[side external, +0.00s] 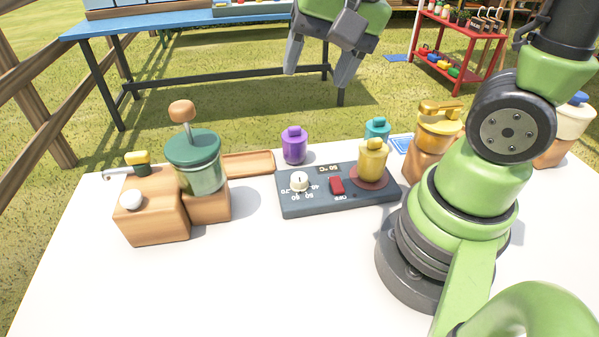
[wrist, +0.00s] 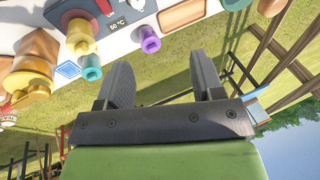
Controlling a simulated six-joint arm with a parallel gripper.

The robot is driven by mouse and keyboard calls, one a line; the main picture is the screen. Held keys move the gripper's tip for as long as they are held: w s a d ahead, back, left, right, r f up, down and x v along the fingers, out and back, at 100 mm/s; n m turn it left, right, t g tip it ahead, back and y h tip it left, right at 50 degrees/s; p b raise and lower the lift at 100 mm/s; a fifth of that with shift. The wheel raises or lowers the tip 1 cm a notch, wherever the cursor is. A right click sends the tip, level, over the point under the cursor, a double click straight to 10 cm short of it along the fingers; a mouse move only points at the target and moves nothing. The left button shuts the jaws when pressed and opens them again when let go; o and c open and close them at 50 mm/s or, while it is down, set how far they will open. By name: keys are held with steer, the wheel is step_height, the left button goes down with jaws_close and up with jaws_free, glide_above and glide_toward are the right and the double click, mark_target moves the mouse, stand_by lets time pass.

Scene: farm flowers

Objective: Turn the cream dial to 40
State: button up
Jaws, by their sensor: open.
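The cream dial (side external: 299,181) is a small round knob at the left of a dark grey control box (side external: 330,205) on the white table. Numbers are printed around it, partly too small to read. A display (side external: 328,169) on the box seems to read 50 °C. My gripper (side external: 318,80) is open and empty, high above and behind the box, apart from the dial. Its two fingers also show in the wrist view (wrist: 163,85).
A red switch (side external: 336,186) and a yellow bottle (side external: 373,160) on a round plate are on the box. Purple (side external: 294,147) and teal (side external: 377,130) bottles stand behind. A wooden stand with a green-lidded jar (side external: 194,165) is left. The table front is clear.

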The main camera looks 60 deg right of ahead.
mark_target(299, 176)
steer(key=w+f+m+g, duration=0.1)
steer(key=f+m, duration=0.1)
steer(key=f, duration=0.5)
steer(key=w+d+f+m+g, duration=0.1)
steer(key=f+m, duration=0.1)
steer(key=f, duration=0.6)
steer(key=w+f+m+g, duration=0.1)
steer(key=w+f+m, duration=0.1)
steer(key=f, duration=0.5)
steer(key=shift+d+f+g+h, duration=0.15)
steer(key=shift+d+g+h, duration=0.25)
steer(key=c, duration=0.9)
